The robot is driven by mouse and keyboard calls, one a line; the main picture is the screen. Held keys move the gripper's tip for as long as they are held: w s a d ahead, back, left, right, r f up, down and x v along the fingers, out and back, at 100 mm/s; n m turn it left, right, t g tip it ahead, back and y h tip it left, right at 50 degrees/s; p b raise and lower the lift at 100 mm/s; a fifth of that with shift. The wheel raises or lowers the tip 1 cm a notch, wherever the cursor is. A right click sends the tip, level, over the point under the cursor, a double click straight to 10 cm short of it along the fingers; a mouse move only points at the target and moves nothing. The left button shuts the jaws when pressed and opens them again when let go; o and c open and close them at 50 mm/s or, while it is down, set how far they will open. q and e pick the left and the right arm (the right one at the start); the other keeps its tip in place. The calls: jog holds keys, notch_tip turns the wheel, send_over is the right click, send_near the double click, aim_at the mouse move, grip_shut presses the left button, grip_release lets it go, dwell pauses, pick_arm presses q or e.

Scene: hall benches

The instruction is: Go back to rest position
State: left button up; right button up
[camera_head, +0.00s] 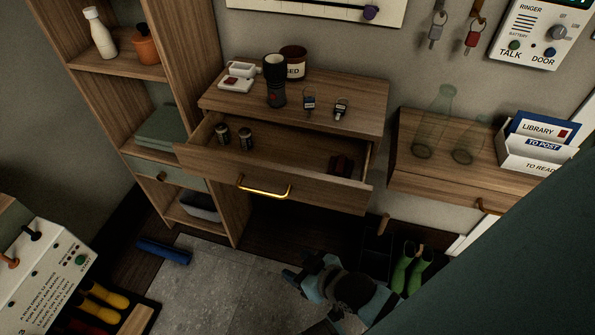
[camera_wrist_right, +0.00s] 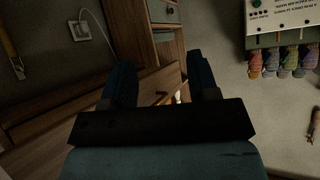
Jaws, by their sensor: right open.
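My right gripper (camera_head: 303,272) is low in front of the bench with the open drawer, over the grey floor mat. In the right wrist view its two fingers (camera_wrist_right: 162,82) stand wide apart with nothing between them. The gripper touches nothing that I can see. My left gripper is in neither view. The wooden drawer (camera_head: 315,191) with a brass handle (camera_head: 263,187) is pulled open, beyond the gripper.
The drawer holds two batteries (camera_head: 234,137) and a dark red object (camera_head: 341,165). A flashlight (camera_head: 275,82), mug (camera_head: 294,62) and keys stand or lie above. Green boots (camera_head: 407,268) are right of my gripper. A blue roll (camera_head: 164,251) lies left; the mat (camera_head: 215,285) between is clear.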

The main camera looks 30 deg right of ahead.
pick_arm(q)
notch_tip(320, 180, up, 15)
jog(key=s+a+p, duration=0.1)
jog(key=p, duration=1.9)
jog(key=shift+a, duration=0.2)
pick_arm(e)
notch_tip(320, 180, up, 15)
jog(key=s+d, duration=0.1)
jog(key=shift+d+h, duration=0.2)
jog(key=shift+h, duration=0.1)
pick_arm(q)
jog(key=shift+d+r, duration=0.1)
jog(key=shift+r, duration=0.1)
pick_arm(e)
jog(key=shift+r, duration=0.35)
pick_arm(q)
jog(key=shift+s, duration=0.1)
pick_arm(e)
jog(key=shift+o, duration=0.4)
jog(key=shift+f, duration=0.2)
